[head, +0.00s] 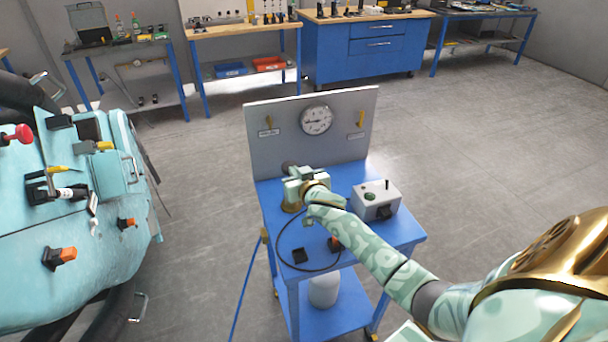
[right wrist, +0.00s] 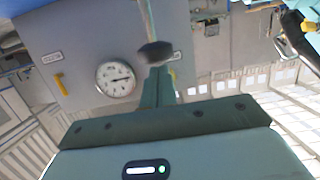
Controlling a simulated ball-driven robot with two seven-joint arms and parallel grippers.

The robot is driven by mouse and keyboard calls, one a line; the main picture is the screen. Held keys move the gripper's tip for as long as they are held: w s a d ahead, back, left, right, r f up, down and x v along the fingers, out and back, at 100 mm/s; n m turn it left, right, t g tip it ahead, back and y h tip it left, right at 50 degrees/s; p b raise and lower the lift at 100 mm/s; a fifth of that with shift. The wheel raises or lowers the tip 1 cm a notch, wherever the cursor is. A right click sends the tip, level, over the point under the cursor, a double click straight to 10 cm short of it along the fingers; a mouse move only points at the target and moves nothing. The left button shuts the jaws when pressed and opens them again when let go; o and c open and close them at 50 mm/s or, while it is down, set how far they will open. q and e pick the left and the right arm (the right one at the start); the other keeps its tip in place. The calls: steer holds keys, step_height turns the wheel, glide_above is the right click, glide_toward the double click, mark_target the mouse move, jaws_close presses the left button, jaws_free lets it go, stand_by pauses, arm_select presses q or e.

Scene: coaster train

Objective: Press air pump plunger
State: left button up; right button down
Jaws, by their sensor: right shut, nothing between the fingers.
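The air pump plunger shows in the right wrist view as a dark knob (right wrist: 154,53) on a thin light rod (right wrist: 147,20); that view is upside down. My right gripper (right wrist: 157,84) is shut and empty, its fingertips right at the knob. I cannot tell whether they touch it. In the head view my right gripper (head: 303,183) is over the left part of the blue cart (head: 400,232) and hides most of the pump. My left gripper is not in view.
A grey panel (head: 262,160) with a round gauge (head: 316,120) and yellow levers stands at the cart's back. A grey control box (head: 376,201) and a black hose loop (head: 279,245) are on the cart. A teal vehicle (head: 60,240) is at left. The floor at right is clear.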

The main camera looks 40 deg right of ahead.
steer(key=v, duration=0.7)
steer(key=shift+d+p, duration=0.15)
steer(key=shift+p, duration=0.3)
